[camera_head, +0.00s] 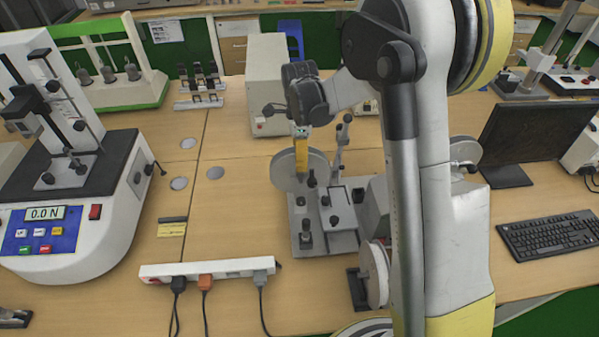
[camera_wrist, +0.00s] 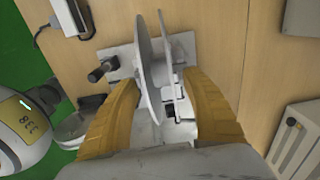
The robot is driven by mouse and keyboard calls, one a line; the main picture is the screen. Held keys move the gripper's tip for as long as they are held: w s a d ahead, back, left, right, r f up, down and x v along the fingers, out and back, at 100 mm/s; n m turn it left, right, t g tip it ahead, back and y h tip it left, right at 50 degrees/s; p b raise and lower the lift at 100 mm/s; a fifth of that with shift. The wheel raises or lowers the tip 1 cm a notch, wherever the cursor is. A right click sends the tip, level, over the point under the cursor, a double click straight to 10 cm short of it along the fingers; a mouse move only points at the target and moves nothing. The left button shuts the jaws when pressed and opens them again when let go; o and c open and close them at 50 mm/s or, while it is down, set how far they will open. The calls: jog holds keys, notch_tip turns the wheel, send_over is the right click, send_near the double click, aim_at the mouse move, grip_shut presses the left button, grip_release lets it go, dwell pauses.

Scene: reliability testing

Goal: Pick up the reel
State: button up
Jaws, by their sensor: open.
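The reel (camera_head: 283,173) is a pale grey disc standing on edge at the back of a small metal fixture on the bench. In the wrist view the reel (camera_wrist: 146,55) shows two thin flanges, seen nearly edge-on. My gripper (camera_head: 301,172) points down in front of and over the reel, hiding part of it. In the wrist view my gripper (camera_wrist: 160,82) has its two yellow fingers spread, one on each side of the reel's lower part. I cannot tell whether either finger touches it. The fixture's base plate (camera_wrist: 190,45) lies under the reel.
A second white reel (camera_head: 376,275) stands at the bench's front edge. A power strip (camera_head: 208,269) lies front left, a force tester (camera_head: 70,240) far left. A white box (camera_head: 268,75) stands behind. A monitor (camera_head: 535,130) and keyboard (camera_head: 550,235) are right. Bench left of the fixture is mostly clear.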

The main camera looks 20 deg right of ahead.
notch_tip(320, 180, down, 2)
jog(key=shift+w+f, duration=0.1)
jog(key=shift+f, duration=0.15)
jog(key=shift+r, duration=0.1)
grip_shut()
notch_tip(320, 180, up, 18)
jog(key=p, duration=0.3)
jog(key=shift+p, duration=0.3)
jog(key=shift+f+b, duration=4.4)
jog(key=shift+f, duration=2.3)
